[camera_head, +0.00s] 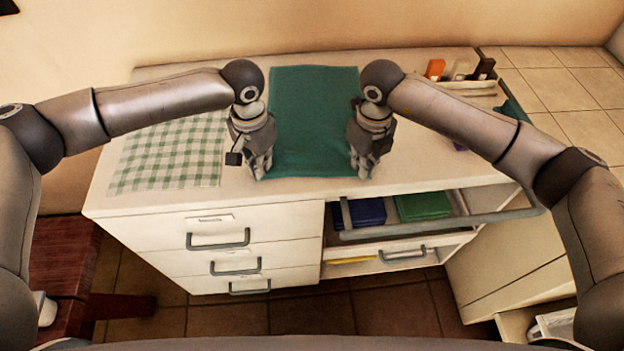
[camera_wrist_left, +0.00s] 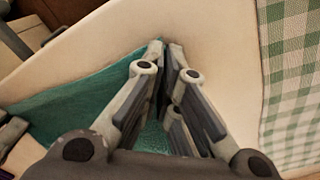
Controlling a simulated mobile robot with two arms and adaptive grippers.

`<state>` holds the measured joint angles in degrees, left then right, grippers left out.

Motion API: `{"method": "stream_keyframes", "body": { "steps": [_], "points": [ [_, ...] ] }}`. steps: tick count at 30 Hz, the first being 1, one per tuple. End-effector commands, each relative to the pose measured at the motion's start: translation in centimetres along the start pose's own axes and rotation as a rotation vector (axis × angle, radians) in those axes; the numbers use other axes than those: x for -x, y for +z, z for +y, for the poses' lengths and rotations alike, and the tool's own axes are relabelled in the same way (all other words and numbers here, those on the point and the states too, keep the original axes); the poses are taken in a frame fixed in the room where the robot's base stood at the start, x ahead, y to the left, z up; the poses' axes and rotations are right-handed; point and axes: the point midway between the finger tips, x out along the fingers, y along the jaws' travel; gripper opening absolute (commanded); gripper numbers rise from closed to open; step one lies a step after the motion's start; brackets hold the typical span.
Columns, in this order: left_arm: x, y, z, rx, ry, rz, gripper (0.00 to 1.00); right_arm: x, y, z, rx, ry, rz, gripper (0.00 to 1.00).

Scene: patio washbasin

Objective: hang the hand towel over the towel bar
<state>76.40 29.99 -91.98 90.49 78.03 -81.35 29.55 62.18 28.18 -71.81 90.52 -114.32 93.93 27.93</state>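The green hand towel (camera_head: 314,118) lies flat on the white counter, running from the back toward the front edge. My left gripper (camera_head: 262,172) is at its near left corner. In the left wrist view, the left fingertips (camera_wrist_left: 166,46) are drawn together on the edge of the towel (camera_wrist_left: 85,98). My right gripper (camera_head: 363,172) is at the near right corner, pointing down; whether its fingers are closed on the cloth is unclear. The grey towel bar (camera_head: 445,223) runs across the counter's front, right of the drawers.
A green checked cloth (camera_head: 172,155) lies left of the towel. Folded blue (camera_head: 363,212) and green (camera_head: 422,205) cloths sit on a shelf behind the bar. A tray with small bottles (camera_head: 466,85) stands at the back right. Drawers (camera_head: 220,240) with handles are at front left.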

Motion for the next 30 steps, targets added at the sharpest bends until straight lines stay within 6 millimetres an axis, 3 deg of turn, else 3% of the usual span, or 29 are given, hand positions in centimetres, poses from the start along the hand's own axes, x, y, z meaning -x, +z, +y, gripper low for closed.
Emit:
{"method": "stream_keyframes", "body": {
  "steps": [11, 30],
  "points": [
    [0.2, 0.1, -0.2, 0.002, -0.003, -0.005, 0.00, 0.1, -0.2, -0.2, -0.003, -0.005, 0.008, 0.00],
    [4.4, 0.1, -0.2, 0.002, -0.004, -0.004, 0.00, 4.4, -0.1, -0.2, -0.003, -0.005, 0.005, 0.00]
  ]
}}
